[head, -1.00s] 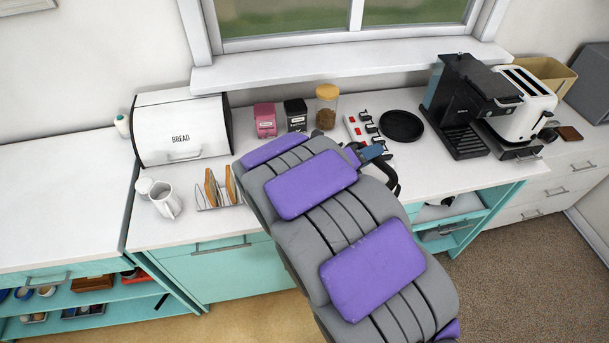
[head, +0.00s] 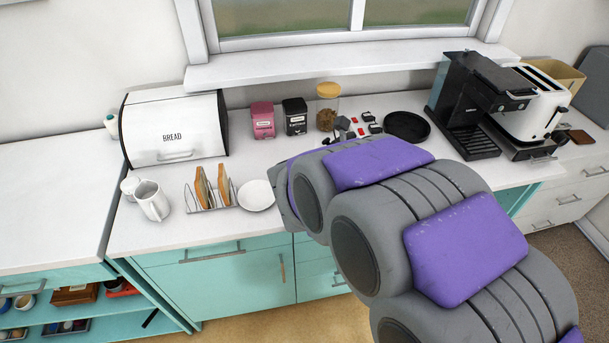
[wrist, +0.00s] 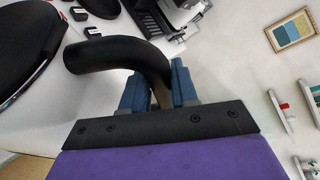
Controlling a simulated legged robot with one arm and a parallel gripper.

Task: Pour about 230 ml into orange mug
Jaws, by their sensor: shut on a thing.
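In the wrist view my gripper (wrist: 158,90) has its blue fingers closed around a thick, curved black handle (wrist: 112,55). A large rounded black body with a shiny rim (wrist: 25,45) fills the left edge of that view; it looks like the kettle the handle belongs to, but their join is out of view. In the head view my arm hides the gripper and the held thing. I cannot see an orange mug in either view. Any liquid is out of sight.
On the counter stand a white jug (head: 153,202), a toast rack (head: 210,192), a white plate (head: 256,196), a bread bin (head: 175,130), canisters (head: 263,120), a round black base (head: 407,127) and a coffee machine (head: 480,100). The left worktop (head: 50,190) is clear.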

